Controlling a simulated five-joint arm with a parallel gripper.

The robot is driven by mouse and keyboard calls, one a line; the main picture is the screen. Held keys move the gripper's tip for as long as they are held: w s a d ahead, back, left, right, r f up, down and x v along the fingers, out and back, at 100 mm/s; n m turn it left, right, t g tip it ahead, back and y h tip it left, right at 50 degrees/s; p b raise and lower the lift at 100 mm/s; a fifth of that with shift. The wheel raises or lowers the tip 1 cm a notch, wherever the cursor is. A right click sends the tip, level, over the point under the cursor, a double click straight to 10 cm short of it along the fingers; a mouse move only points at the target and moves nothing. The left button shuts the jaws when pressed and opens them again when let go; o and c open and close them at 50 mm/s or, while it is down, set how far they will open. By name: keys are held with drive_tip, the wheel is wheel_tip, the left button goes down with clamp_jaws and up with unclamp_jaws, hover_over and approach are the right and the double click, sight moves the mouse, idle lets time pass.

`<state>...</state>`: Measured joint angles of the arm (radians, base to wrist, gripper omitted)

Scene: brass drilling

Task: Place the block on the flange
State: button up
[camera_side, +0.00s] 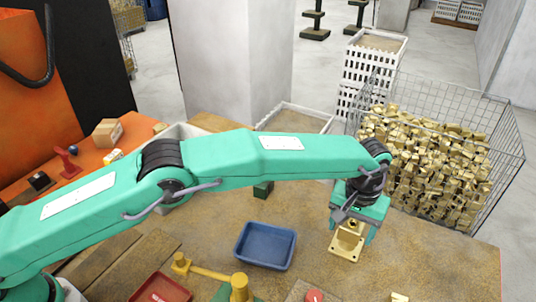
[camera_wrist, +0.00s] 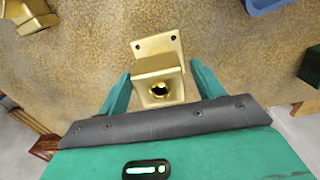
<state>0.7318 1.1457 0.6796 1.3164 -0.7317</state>
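A brass block (camera_wrist: 158,86) with a dark round hole in its face shows between my fingers in the wrist view. Behind it is a square brass flange plate (camera_wrist: 162,45) with small corner holes. In the side view the flange (camera_side: 346,248) lies on the bench with brass above it. The block looks to be on or just over the flange; contact is unclear. My gripper (camera_side: 353,225) is directly above, pointing down. In the wrist view my gripper (camera_wrist: 161,83) has a finger on each side of the block, with narrow gaps showing.
A blue tray (camera_side: 264,246) lies left of the flange, and a red tray (camera_side: 160,288) nearer the front left. A wire basket (camera_side: 480,150) full of brass parts stands behind right. The bench right of the flange is mostly clear.

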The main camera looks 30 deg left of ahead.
sight(354, 223)
drive_tip(key=shift+r, duration=0.1)
wheel_tip(354, 223, up, 12)
idle(1.0)
drive_tip(key=shift+r, duration=0.15)
idle(0.6)
